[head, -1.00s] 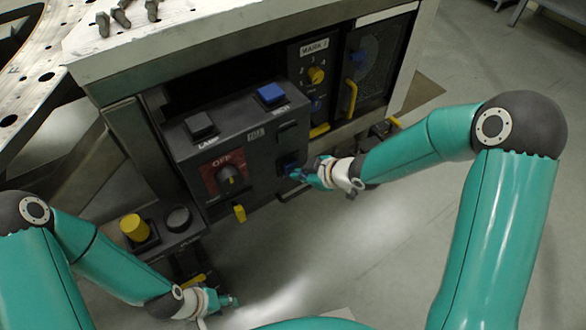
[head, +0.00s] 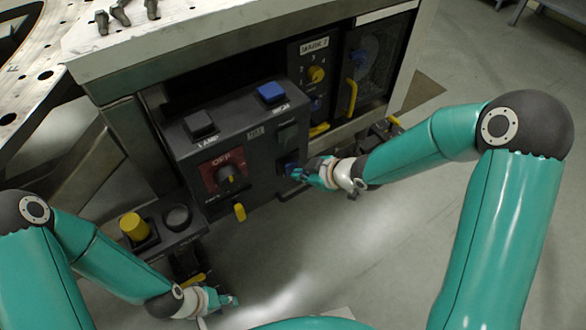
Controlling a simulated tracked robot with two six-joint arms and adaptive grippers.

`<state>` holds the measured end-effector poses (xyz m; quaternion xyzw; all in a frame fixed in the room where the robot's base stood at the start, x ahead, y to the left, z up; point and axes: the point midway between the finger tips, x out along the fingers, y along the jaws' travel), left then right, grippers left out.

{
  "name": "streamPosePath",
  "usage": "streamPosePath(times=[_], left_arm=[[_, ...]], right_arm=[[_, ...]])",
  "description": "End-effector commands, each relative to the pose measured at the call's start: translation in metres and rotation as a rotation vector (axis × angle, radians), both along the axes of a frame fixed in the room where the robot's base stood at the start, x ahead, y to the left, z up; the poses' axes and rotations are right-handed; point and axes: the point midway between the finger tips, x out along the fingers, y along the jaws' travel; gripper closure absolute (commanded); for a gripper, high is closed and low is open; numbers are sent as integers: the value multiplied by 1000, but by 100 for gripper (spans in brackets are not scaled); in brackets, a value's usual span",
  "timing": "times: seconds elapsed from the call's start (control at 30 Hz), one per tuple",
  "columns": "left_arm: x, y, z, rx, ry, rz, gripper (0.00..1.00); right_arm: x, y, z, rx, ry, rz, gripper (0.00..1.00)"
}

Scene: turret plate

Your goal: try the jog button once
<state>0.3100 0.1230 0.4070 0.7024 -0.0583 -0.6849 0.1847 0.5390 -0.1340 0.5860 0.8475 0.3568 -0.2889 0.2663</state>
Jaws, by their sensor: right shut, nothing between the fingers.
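A dark control box (head: 262,152) hangs under the steel table. It carries a black button marked LAMP (head: 199,125), a blue button (head: 271,93) on its top, and a red-backed knob marked OFF (head: 229,176).
A yellow button (head: 134,227) and a black round button (head: 177,217) sit on a lower box at the left. A panel with a yellow knob (head: 316,74) and a yellow handle (head: 350,98) stands right. Bolts (head: 121,15) lie on the table. Floor at lower right is open.

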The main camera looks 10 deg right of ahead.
Motion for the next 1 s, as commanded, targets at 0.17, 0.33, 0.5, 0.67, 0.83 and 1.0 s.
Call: streamPosePath(times=[0.17,0.33,0.5,0.67,0.83,1.0], left_arm=[[0,0,-5,0,0,0,60],[0,0,-4,0,0,0,60],[0,0,-4,0,0,0,60],[0,0,-7,0,0,0,60],[0,0,-13,0,0,0,60],[0,0,-16,0,0,0,60]], right_arm=[[-9,-3,-1,0,0,0,100],[-10,-3,0,0,2,0,100],[-11,-3,-1,0,2,0,100],[-16,-6,-1,1,2,-1,100],[-32,-12,-2,0,2,-2,100],[-48,-17,-1,0,2,-2,100]])
